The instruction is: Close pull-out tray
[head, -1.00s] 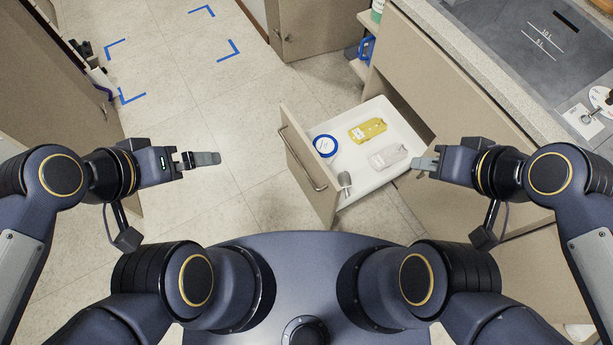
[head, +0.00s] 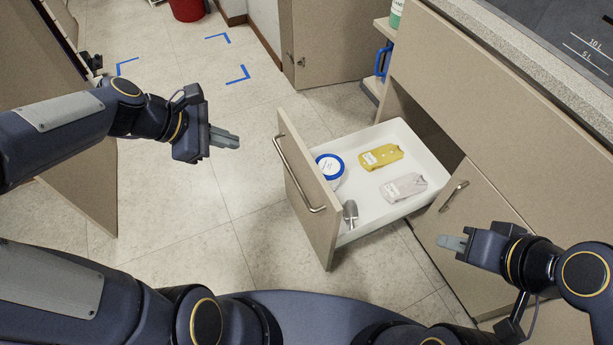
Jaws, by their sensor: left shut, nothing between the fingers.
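The pull-out tray (head: 374,205) is a white drawer with a beige front panel (head: 308,195) and a metal bar handle (head: 298,178). It stands pulled out from the beige cabinet on the right. Inside lie a round blue-and-white container (head: 330,165), a yellow packet (head: 381,157), a pale packet (head: 404,187) and a small grey metal item (head: 350,213). My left gripper (head: 226,138) is shut and empty, left of the front panel and apart from it. My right gripper (head: 452,243) is right of the tray, in front of a lower cabinet door; its fingers look together.
The counter (head: 520,55) runs above the cabinet at the right. A lower door with a handle (head: 454,196) is beside the tray. A tall beige panel (head: 60,120) stands at the left. The floor (head: 190,200) left of the tray is clear, with blue corner marks. A red bin (head: 187,8) is far back.

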